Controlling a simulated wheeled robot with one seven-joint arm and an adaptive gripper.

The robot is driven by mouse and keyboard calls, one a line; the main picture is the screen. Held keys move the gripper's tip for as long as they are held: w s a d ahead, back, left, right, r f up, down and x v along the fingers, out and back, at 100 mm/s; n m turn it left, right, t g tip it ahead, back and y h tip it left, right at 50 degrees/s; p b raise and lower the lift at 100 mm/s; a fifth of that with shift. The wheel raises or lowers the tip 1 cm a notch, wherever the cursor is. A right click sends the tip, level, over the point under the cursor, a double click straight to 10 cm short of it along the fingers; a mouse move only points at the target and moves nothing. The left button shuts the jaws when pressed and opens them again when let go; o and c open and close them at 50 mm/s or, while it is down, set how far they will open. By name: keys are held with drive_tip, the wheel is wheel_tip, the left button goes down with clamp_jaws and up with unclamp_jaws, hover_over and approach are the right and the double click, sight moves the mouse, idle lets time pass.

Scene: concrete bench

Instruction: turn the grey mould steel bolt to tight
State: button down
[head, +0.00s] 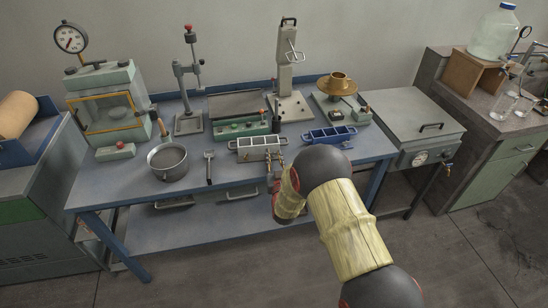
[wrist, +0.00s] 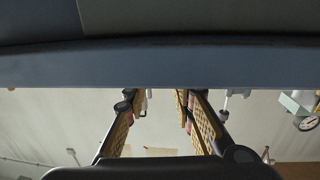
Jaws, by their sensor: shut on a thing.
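The grey mould (head: 246,143) is a pale block with compartments on the blue bench, near the front edge. My gripper (head: 275,158) reaches up to the right part of its front side, with one finger either side of where the steel bolt sits. The bolt is too small and covered to make out, so I cannot tell how far it is turned. In the wrist view my gripper's tan-padded fingers (wrist: 165,98) are apart at the bench edge, and their tips are partly hidden. They are shut on the bolt.
A blue mould (head: 330,136) stands to the right on the bench (head: 225,185). A steel pot (head: 168,163) and a small scraper (head: 209,166) lie to the left. A green control box (head: 242,128) and a press (head: 290,75) stand behind the grey mould.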

drive_tip(key=shift+a+m+h+b, duration=0.15)
drive_tip(key=shift+m+h+b, duration=0.15)
drive_tip(key=shift+h, duration=0.2)
drive_tip(key=m+h, duration=0.1)
drive_tip(key=h+b, duration=0.1)
drive_tip(key=shift+a+m+h, duration=0.3)
drive_tip(key=shift+m+h, duration=0.1)
drive_tip(key=shift+a+m+g+h+b, duration=0.1)
drive_tip(key=shift+m+g+h+b, duration=0.1)
drive_tip(key=shift+m+h, duration=0.9)
drive_tip(key=shift+a+m+g+h+b, duration=0.15)
drive_tip(key=shift+m+h, duration=0.45)
drive_tip(key=shift+h, duration=0.9)
drive_tip(key=c, duration=1.6)
unclamp_jaws()
drive_tip(key=shift+o, duration=0.6)
drive_tip(key=shift+d, duration=0.15)
